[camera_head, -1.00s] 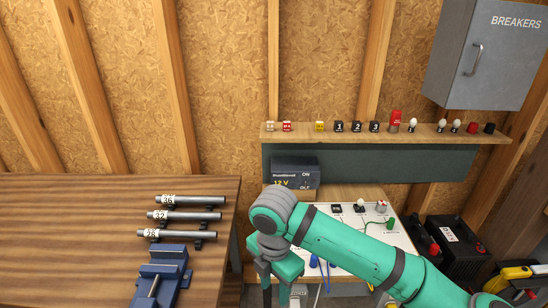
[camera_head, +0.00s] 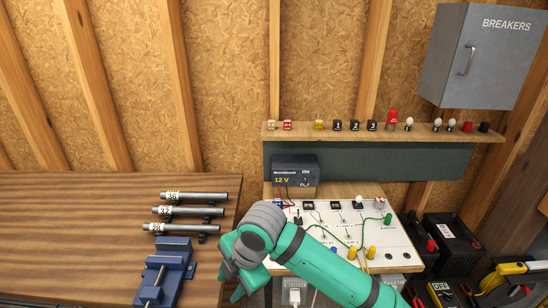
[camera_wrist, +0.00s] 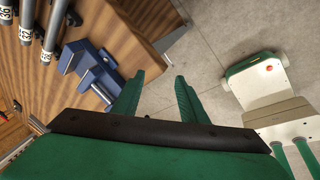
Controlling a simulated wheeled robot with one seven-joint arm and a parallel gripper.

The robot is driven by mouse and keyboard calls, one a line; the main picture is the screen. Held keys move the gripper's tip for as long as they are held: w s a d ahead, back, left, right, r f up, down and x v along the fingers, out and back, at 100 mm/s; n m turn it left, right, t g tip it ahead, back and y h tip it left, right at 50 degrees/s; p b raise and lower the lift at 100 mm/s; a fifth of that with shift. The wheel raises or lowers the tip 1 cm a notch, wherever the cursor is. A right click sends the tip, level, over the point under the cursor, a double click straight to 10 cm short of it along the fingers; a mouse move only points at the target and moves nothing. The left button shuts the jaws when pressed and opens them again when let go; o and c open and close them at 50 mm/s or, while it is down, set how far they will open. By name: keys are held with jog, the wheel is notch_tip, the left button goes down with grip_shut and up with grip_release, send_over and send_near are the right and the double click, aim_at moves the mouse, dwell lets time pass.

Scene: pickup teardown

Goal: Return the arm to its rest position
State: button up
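My green arm (camera_head: 335,272) reaches in from the lower right in the head view, with its grey wrist joint (camera_head: 262,222) in front of the board's lower left. My gripper (camera_head: 236,284) hangs at the right edge of the wooden bench and is partly cut off by the frame's bottom. In the wrist view my gripper (camera_wrist: 160,95) points down past the bench edge. Its two green fingers are apart, with bare floor between them and nothing held.
A blue vise (camera_head: 165,272) and several numbered tubes (camera_head: 185,211) sit on the bench (camera_head: 80,240) at left. A wired board (camera_head: 345,235) with a 12 V supply (camera_head: 295,172) stands right. A green-and-white object (camera_wrist: 262,90) is on the floor (camera_wrist: 215,40).

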jog(key=w+a+r+m+t+y, duration=0.1)
jog(key=a+r+m+t+y, duration=0.3)
jog(key=a, duration=0.4)
jog(key=w+a+r+m+t+y, duration=0.2)
jog(key=a+r+m+y, duration=0.3)
jog(key=a, duration=0.4)
jog(key=s+d+f+m+t+h, duration=0.1)
jog(key=d+f+m+t, duration=0.1)
jog(key=f+m+t, duration=0.1)
jog(key=s+d+f+m+t+h, duration=0.1)
jog(key=d+f+m+t+h, duration=0.1)
jog(key=m, duration=0.4)
jog(key=s+d+f+m+t+h, duration=0.1)
jog(key=d+f+m+t, duration=0.3)
jog(key=f, duration=0.1)
jog(key=shift+s+d+f+m+h, duration=0.1)
jog(key=shift+d+f+m+h, duration=0.15)
jog(key=shift+f+m+h, duration=0.05)
jog(key=s+d+f+m+h, duration=0.35)
jog(key=s+d+f, duration=0.35)
jog(key=s, duration=0.3)
jog(key=s+d+f+m+h, duration=0.2)
jog(key=s+d+f+h, duration=0.4)
jog(key=s, duration=0.4)
jog(key=s+d+n+g+y, duration=0.1)
jog(key=s+d, duration=0.5)
jog(key=s, duration=0.6)
jog(key=shift+r+n, duration=0.2)
jog(key=shift+n, duration=0.25)
